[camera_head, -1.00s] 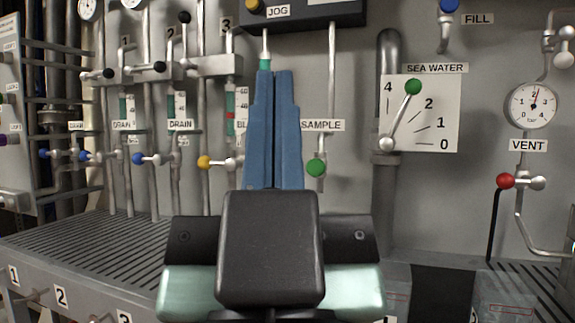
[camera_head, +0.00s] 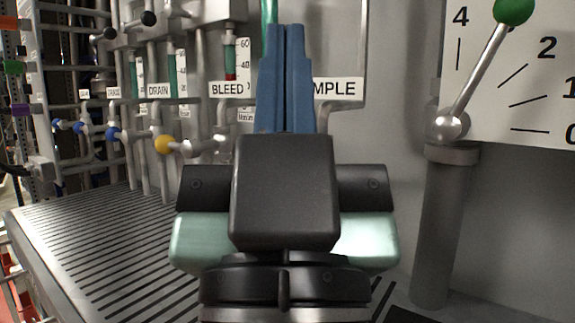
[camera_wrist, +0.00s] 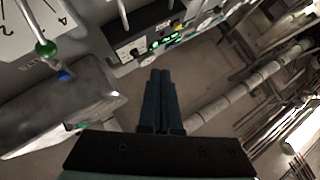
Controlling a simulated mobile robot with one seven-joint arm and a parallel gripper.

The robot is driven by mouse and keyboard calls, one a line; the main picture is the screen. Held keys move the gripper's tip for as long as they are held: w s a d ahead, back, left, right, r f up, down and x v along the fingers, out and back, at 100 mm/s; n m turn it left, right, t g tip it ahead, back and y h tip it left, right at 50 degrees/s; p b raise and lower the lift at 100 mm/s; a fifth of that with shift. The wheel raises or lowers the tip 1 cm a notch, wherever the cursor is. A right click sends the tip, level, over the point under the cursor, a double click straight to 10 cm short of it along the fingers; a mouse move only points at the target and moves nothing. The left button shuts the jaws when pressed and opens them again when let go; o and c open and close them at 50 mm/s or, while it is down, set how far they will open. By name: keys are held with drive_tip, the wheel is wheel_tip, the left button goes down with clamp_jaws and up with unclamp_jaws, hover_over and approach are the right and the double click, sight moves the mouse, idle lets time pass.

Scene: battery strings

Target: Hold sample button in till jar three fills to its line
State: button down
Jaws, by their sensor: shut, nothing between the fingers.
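My gripper (camera_head: 285,28) has blue fingers pressed together with nothing between them, pointing up the wall in the head view. It also shows in the wrist view (camera_wrist: 162,72). The SAMPLE label (camera_head: 338,89) is partly covered by the fingers, at their right. The green knob seen below this label earlier is not visible now; my gripper covers part of that area. I cannot make out jar three or its line. A scaled tube (camera_head: 231,60) with a red band stands left of the fingers, above the BLEED label (camera_head: 228,89).
A yellow-knobbed valve (camera_head: 164,144) sits at left, with blue-knobbed valves beyond. A green-ended lever (camera_head: 513,10) lies across a numbered plate (camera_head: 550,105) at right. Below is a slatted bench (camera_head: 90,235). The wrist view shows a dark box with green lights (camera_wrist: 163,40).

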drive_tip(key=shift+s+a, duration=0.1)
drive_tip(key=w+a+f+n+g+h+p, duration=0.1)
drive_tip(key=w+a+f+n+g+p, duration=0.15)
drive_tip(key=w+p, duration=0.35)
drive_tip(key=w+a+f+n+g+h+p, duration=0.1)
drive_tip(key=w+n+g+p, duration=0.15)
drive_tip(key=w+p, duration=0.3)
drive_tip(key=w+a+f+n+g+h+p, duration=0.2)
drive_tip(key=a+f+n+g+p, duration=0.35)
drive_tip(key=p, duration=0.65)
drive_tip(key=s+n+g+h+p, duration=0.2)
drive_tip(key=s+n+h+p, duration=0.4)
drive_tip(key=s+n+p, duration=1.1)
drive_tip(key=n+p, duration=0.1)
drive_tip(key=p, duration=0.5)
drive_tip(key=shift+s+d+h, duration=0.3)
